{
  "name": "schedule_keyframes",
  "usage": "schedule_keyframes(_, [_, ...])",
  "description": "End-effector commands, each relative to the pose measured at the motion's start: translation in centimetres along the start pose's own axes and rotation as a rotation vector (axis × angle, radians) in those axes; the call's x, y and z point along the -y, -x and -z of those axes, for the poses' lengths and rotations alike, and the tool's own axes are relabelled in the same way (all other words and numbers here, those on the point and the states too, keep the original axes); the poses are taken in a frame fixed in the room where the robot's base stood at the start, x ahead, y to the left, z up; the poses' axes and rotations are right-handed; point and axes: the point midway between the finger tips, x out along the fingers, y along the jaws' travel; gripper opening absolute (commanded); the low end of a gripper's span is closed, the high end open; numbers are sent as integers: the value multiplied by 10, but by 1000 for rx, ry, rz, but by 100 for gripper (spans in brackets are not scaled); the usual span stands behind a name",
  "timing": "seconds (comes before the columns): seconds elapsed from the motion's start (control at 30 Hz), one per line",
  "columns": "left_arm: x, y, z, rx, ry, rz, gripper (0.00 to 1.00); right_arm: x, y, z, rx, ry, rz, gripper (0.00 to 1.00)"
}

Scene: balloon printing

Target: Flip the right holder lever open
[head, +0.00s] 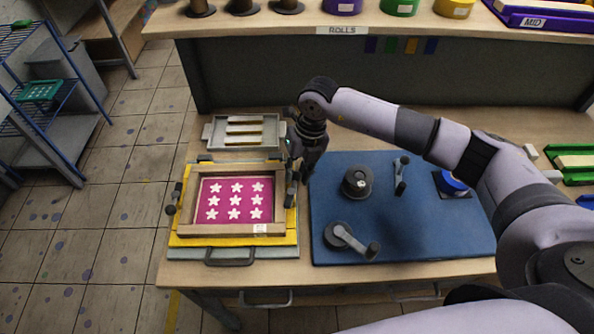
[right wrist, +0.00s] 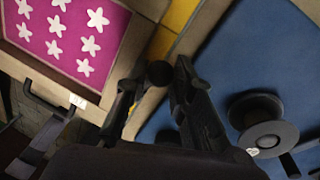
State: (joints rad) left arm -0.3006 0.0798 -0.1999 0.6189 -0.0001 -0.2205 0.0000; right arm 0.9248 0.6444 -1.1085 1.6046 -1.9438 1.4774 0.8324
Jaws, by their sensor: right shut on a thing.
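A wooden printing frame (head: 180,215) with a magenta screen of white stars (head: 236,188) sits on a yellow board (head: 215,241). The dark right holder lever (head: 290,199) is at the frame's right side. My right gripper (head: 298,178) reaches down over it and hides part of it. In the right wrist view the lever's round dark knob (right wrist: 160,73) lies between the two fingers of my right gripper (right wrist: 158,84), which is shut on it. The left holder lever (head: 173,198) stands at the frame's left side. My left gripper is not in view.
A blue mat (head: 420,235) lies right of the frame, holding a dark spool (head: 357,182), a crank-like part (head: 350,240) and a small handle (head: 401,175). A grey tray (head: 213,133) stands behind the frame. A shelf with rolls rises at the back.

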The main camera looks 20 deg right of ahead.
Motion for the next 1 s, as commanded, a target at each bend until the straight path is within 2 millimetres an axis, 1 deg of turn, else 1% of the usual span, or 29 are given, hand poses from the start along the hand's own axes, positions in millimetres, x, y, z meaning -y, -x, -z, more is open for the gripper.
schedule_keyframes(0.03, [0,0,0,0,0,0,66,-1,0,0,-1,2,-3,10])
schedule_keyframes(0.2, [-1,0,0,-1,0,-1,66,-2,0,1,-1,2,-3,0])
schedule_keyframes(0.37, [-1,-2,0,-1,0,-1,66,-2,-1,0,-2,8,-4,0])
schedule_keyframes(0.47, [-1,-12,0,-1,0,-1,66,-4,-4,-1,-9,47,-4,0])
schedule_keyframes(0.6, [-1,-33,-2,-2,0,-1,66,-7,-7,-4,-28,155,-4,0])
schedule_keyframes(0.7, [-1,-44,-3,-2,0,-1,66,-11,-7,-5,-43,232,-4,0])
schedule_keyframes(0.83, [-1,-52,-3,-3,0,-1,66,-14,-5,-6,-59,302,-4,0])
schedule_keyframes(1.0, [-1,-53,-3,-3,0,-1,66,-16,-3,-5,-65,331,-5,0])
